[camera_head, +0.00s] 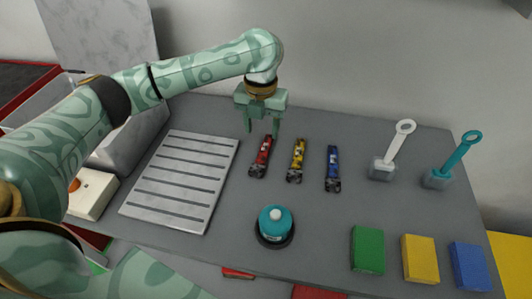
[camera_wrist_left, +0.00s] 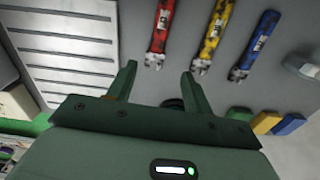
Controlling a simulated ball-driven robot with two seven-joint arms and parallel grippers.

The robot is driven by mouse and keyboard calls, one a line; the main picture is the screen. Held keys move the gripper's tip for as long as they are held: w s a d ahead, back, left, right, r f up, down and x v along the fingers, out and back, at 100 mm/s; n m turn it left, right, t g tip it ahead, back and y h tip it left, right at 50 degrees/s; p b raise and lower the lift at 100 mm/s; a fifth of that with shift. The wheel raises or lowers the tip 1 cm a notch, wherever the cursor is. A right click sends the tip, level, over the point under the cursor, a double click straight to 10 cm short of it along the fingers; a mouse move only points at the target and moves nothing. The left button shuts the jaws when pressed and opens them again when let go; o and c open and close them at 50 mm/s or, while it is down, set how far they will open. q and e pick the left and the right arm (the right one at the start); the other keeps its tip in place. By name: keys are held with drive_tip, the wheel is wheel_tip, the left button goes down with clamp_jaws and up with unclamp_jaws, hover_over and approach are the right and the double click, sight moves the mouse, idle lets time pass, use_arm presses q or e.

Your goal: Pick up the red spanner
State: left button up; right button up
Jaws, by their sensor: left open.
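The red spanner (camera_head: 261,157) lies on the grey table, leftmost of three spanners in the head view. It also shows at the top middle of the left wrist view (camera_wrist_left: 160,27). My left gripper (camera_head: 262,130) is open and empty, above the far end of the red spanner in the head view. In the left wrist view its two fingers (camera_wrist_left: 160,72) point toward the table, with the red spanner's near end between and beyond the tips. I cannot tell the exact height gap. My right gripper is not in view.
A yellow spanner (camera_head: 297,160) and a blue spanner (camera_head: 333,168) lie just right of the red one. A slotted grey plate (camera_head: 181,181) is to the left. A teal button (camera_head: 275,223) stands nearer. Handled blocks and coloured blocks (camera_head: 368,249) are at the right.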

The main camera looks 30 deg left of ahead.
use_arm(q)
drive_tip(key=b, duration=0.2)
hover_over(261, 158)
drive_tip(key=f, duration=0.5)
drive_tip(key=shift+d+f, duration=0.2)
drive_tip(key=shift+f, duration=0.45)
drive_tip(key=f+b, duration=0.2)
drive_tip(key=f, duration=0.1)
drive_tip(key=f+b, duration=0.1)
drive_tip(key=f, duration=0.1)
drive_tip(key=shift+a, duration=0.25)
drive_tip(key=shift+r, duration=0.1)
drive_tip(key=shift+c, duration=0.9)
clamp_jaws()
